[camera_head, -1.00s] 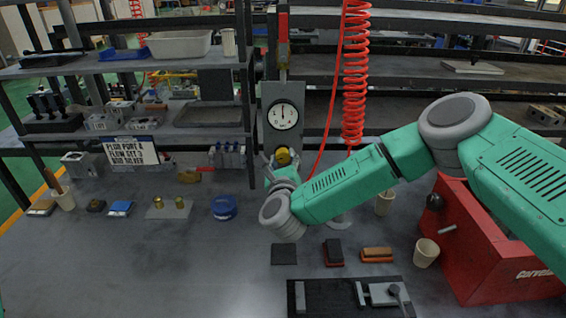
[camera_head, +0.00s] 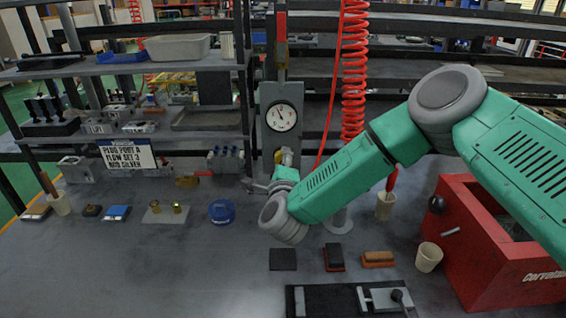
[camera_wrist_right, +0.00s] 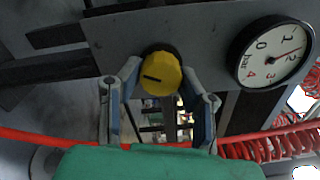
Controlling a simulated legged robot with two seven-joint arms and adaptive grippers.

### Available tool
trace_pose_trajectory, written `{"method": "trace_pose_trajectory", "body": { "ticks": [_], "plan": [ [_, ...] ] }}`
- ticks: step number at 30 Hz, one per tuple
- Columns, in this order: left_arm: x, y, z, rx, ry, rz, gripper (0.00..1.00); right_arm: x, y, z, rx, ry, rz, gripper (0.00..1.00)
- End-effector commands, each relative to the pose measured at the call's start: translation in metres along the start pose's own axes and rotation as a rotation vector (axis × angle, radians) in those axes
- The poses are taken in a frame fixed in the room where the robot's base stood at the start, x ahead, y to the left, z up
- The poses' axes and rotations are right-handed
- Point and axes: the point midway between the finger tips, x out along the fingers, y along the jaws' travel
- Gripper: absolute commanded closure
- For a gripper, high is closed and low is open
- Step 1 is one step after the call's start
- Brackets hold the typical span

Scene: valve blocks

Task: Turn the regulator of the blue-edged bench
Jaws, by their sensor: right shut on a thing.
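The regulator's yellow knob (camera_wrist_right: 161,74) is on a grey panel (camera_head: 268,98), with a round pressure gauge (camera_head: 282,117) above it. In the right wrist view the gauge (camera_wrist_right: 272,52) shows a red needle near the 2. My right gripper (camera_wrist_right: 160,68) is shut on the knob, one finger at each side, and the knob's dark mark shows. In the head view my right gripper (camera_head: 283,162) and wrist hide most of the knob. My left gripper is out of view. No blue edge on the bench (camera_head: 150,265) is visible.
A red coiled hose (camera_head: 354,75) hangs beside the panel. A sign (camera_head: 128,155) stands at the left, near a blue round object (camera_head: 222,211). A red box (camera_head: 490,240) and a beige cup (camera_head: 428,257) are at the right. The front left bench top is clear.

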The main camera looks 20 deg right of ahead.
Motion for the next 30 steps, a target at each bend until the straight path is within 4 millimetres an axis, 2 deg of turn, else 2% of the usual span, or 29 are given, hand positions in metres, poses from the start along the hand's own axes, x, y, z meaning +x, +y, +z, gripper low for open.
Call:
{"method": "trace_pose_trajectory", "body": {
  "ticks": [9, 22, 23, 24, 25, 30],
  "plan": [
    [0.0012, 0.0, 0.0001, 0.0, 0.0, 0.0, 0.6, -0.002, 0.0035, 0.0018, -0.085, -0.007, 0.009, 0.97],
    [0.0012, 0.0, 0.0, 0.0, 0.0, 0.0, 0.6, -0.0025, 0.0048, 0.0019, -0.093, -0.007, 0.012, 0.97],
    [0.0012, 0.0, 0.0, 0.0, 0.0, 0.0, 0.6, -0.0026, 0.0049, 0.0019, -0.093, -0.008, 0.012, 0.65],
    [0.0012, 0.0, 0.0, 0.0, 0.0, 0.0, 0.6, -0.0026, 0.005, 0.0019, -0.093, -0.008, 0.012, 0.51],
    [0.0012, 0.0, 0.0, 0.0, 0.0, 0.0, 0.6, -0.0024, 0.0049, 0.0017, -0.093, -0.007, 0.012, 0.48],
    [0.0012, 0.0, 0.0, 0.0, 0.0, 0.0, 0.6, -0.0017, 0.0027, 0.0009, -0.091, -0.005, 0.007, 0.48]
  ]
}}
